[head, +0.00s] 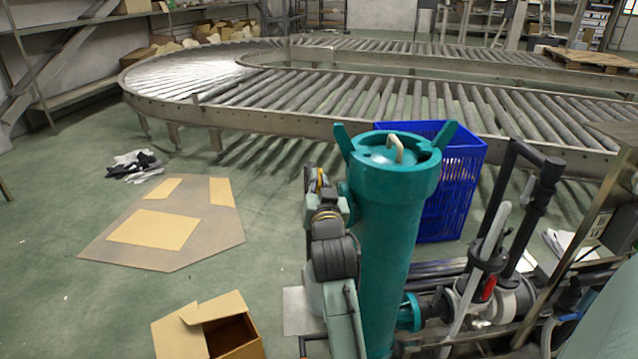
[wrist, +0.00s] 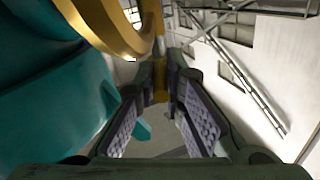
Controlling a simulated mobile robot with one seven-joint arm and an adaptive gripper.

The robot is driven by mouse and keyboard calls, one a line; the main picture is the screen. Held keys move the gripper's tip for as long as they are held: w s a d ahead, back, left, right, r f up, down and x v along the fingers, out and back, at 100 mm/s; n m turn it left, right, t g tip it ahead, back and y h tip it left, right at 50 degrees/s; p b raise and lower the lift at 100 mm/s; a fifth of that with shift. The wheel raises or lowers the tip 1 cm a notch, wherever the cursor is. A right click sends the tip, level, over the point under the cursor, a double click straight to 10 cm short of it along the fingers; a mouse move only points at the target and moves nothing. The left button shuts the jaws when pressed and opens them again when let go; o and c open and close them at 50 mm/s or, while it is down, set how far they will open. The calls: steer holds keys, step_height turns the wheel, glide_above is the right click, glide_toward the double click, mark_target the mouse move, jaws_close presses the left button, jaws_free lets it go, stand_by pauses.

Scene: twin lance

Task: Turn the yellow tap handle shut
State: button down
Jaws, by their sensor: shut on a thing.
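The yellow tap handle (wrist: 112,38) shows in the wrist view as a curved yellow piece at the upper left, with a straight yellow part between my fingertips. My gripper (wrist: 167,80) is shut on this straight part; its grey ribbed finger pads are either side of it. In the head view a small patch of yellow (head: 320,178) shows at the far end of my arm, left of the tall teal housing (head: 385,230). Most of the handle is hidden there by my arm and the housing. I cannot tell how far the handle is turned.
The teal housing stands close to the left of my fingers in the wrist view. Behind it are a blue crate (head: 455,190) and a roller conveyor (head: 240,115). Black pipework (head: 530,190) stands at right. An open cardboard box (head: 215,330) and flat cardboard (head: 165,225) lie on the floor at left.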

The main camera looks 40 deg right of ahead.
steer(key=shift+w+a, duration=0.15)
steer(key=w+m+g+h+b, duration=0.3)
steer(key=m+g, duration=0.5)
steer(key=g, duration=0.4)
steer(key=w+a+m+g+h+b, duration=0.1)
steer(key=w+m+g+h+b, duration=0.2)
steer(key=m+g, duration=0.6)
steer(key=shift+a+r+g+b, duration=0.15)
steer(key=shift+g+b, duration=1)
steer(key=shift+g, duration=0.35)
steer(key=shift+m+g, duration=0.4)
steer(key=shift+m, duration=0.1)
steer(key=c, duration=1.7)
jaws_free()
steer(key=shift+d, duration=0.2)
steer(key=shift+o, duration=0.2)
